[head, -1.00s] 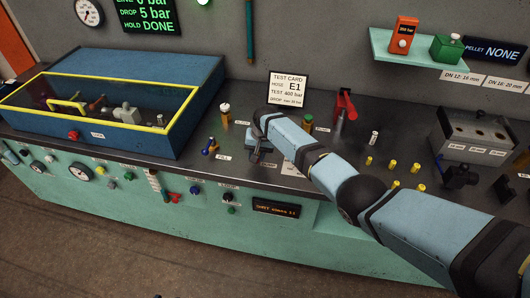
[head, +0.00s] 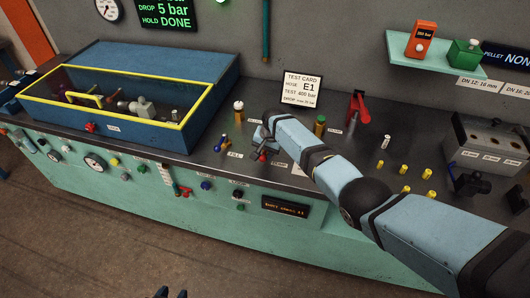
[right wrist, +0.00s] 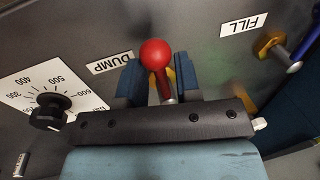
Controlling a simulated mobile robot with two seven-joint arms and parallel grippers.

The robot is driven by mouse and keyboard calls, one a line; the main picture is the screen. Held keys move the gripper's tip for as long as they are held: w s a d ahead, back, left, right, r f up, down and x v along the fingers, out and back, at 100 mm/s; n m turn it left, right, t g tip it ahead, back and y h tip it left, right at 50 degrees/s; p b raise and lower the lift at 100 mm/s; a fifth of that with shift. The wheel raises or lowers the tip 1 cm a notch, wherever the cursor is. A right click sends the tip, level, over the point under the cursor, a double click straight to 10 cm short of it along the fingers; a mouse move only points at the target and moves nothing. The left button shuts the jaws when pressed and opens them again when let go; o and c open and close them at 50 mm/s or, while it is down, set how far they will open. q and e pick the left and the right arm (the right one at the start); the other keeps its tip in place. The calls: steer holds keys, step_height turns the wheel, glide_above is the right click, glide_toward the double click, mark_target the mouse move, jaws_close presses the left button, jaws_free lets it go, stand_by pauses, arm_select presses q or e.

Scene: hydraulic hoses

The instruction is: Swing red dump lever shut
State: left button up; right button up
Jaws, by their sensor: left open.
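The red dump lever, a red ball knob on a short stem, shows in the right wrist view (right wrist: 155,54) beside the DUMP label (right wrist: 110,63). Its stem stands between the two blue fingers of my right gripper (right wrist: 161,88). I cannot tell whether the fingers press on it. In the head view my right gripper (head: 262,146) is low over the bench top, with a small red knob at it, partly hidden by the hand. My left gripper (head: 171,293) is open and empty, with only its dark fingertips showing at the bottom edge, apart from the bench.
The blue FILL valve (head: 220,143) is just left of my right gripper. A black knob on a dial (right wrist: 48,111) is close by. A red-handled fixture (head: 357,108) and yellow fittings (head: 407,168) stand right.

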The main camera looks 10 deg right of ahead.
steer(key=o, duration=0.3)
steer(key=shift+w, duration=0.1)
steer(key=shift+o, duration=0.2)
steer(key=shift+r, duration=0.15)
step_height(320, 180, up, 13)
steer(key=s+d, duration=0.1)
steer(key=d, duration=0.1)
steer(key=shift+d+r, duration=0.2)
steer(key=shift+s, duration=0.1)
